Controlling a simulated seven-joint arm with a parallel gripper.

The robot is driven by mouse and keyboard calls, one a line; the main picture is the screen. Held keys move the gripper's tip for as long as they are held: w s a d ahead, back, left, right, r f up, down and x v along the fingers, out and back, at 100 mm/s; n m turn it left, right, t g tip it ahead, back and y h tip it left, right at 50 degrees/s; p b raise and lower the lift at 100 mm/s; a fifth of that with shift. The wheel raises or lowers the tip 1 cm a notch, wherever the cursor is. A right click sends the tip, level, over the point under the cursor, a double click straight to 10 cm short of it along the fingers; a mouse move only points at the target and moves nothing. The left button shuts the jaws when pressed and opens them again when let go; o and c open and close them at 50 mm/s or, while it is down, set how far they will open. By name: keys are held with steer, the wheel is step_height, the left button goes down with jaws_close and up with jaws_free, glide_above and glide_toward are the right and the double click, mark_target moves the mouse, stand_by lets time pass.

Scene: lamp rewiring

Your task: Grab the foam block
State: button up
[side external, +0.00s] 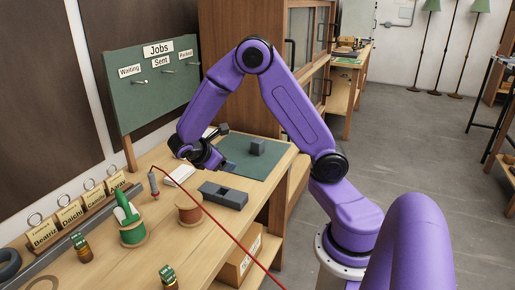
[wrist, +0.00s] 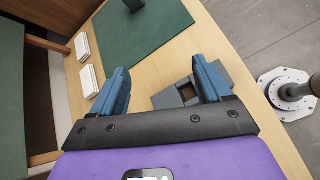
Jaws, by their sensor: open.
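A small dark grey cube (side external: 257,147), which looks like the foam block, sits on a green mat (side external: 232,160) at the far part of the bench. In the wrist view the dark cube (wrist: 134,4) is cut off by the top edge. My gripper (side external: 207,152) is above the bench, to the left of the cube and apart from it. In the wrist view its two blue fingers (wrist: 160,68) are spread wide with nothing held. A longer dark grey block with a square recess (side external: 223,195) lies on bare wood nearer the camera; it also shows behind the right finger (wrist: 190,91).
A copper-coloured spool (side external: 189,208) with a red wire and a green spool (side external: 132,232) stand on the bench. White pads (wrist: 91,80) lie left of the mat. A green jobs board (side external: 152,83) rises behind the bench. The mat around the cube is clear.

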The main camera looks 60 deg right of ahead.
steer(key=w+d+f+n+g+h, duration=0.1)
steer(key=w+d+f+h, duration=0.1)
steer(key=d, duration=0.5)
steer(key=w+d+f+g+h, duration=0.1)
steer(key=w+d+f+h, duration=0.15)
steer(key=d, duration=0.55)
steer(key=n+h, duration=0.3)
glide_toward(259, 139)
steer(key=shift+s+d, duration=0.2)
steer(key=shift+d, duration=0.4)
steer(key=shift+s+d, duration=0.15)
steer(key=shift+d, duration=0.4)
steer(key=shift+s+d, duration=0.15)
steer(key=shift+d, duration=1.8)
steer(key=shift+s+d, duration=0.15)
steer(key=shift+d, duration=1.75)
steer(key=shift+c, duration=0.3)
steer(key=c, duration=1)
